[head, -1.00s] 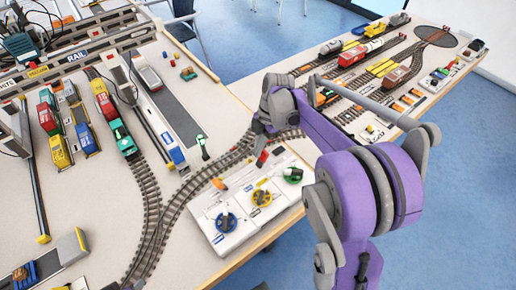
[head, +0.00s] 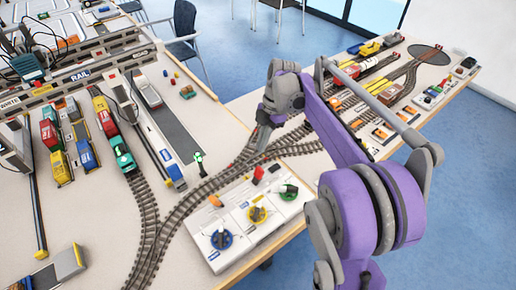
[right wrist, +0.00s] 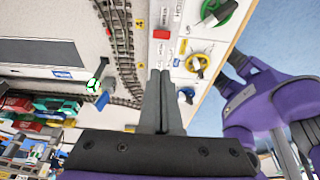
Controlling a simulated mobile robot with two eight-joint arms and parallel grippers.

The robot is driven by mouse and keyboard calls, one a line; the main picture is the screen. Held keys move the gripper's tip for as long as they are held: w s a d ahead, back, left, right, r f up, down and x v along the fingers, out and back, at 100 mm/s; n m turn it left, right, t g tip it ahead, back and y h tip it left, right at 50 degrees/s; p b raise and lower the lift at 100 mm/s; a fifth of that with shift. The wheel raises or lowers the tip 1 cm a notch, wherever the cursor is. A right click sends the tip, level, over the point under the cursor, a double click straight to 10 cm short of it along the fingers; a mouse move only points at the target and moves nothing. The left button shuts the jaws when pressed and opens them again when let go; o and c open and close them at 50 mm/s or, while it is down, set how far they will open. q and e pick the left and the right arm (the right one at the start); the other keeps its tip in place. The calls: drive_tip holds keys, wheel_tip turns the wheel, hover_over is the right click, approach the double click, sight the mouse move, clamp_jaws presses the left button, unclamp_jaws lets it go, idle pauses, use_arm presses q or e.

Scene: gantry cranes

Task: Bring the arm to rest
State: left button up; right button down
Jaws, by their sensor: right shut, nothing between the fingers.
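My right arm reaches in from the right in the head view, its elbow bent. Its gripper (head: 263,147) points down above the tracks, beyond the control panel (head: 243,190). In the right wrist view the two grey fingers (right wrist: 163,76) lie together, shut, with nothing between them. The panel carries a blue knob (head: 222,239), a yellow knob (head: 257,214), a green knob (head: 288,192) and a red lever (head: 258,173). My left gripper is not in view.
Model trains (head: 118,146) and curved track (head: 147,210) cover the left table. A second table with wagons (head: 345,77) and a round turntable (head: 428,54) stands at the back right. Blue floor (head: 440,210) is open at the right. Chairs stand behind.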

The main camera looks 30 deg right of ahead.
drive_tip(key=shift+a, duration=0.1)
idle(0.4)
drive_tip(key=s+a+f+m+t+h+p, duration=0.1)
drive_tip(key=s+a+f+m+t, duration=0.1)
drive_tip(key=s+a+m, duration=0.5)
drive_tip(key=s+a+f+m+t+h+p, duration=0.1)
drive_tip(key=s+a+f+m+t+h, duration=0.1)
drive_tip(key=s+a+m, duration=0.5)
drive_tip(key=s+f+m+t, duration=0.1)
drive_tip(key=s+m, duration=0.3)
drive_tip(key=shift+s+f+m+t, duration=0.2)
drive_tip(key=shift+m+t, duration=0.1)
drive_tip(key=shift+m, duration=0.1)
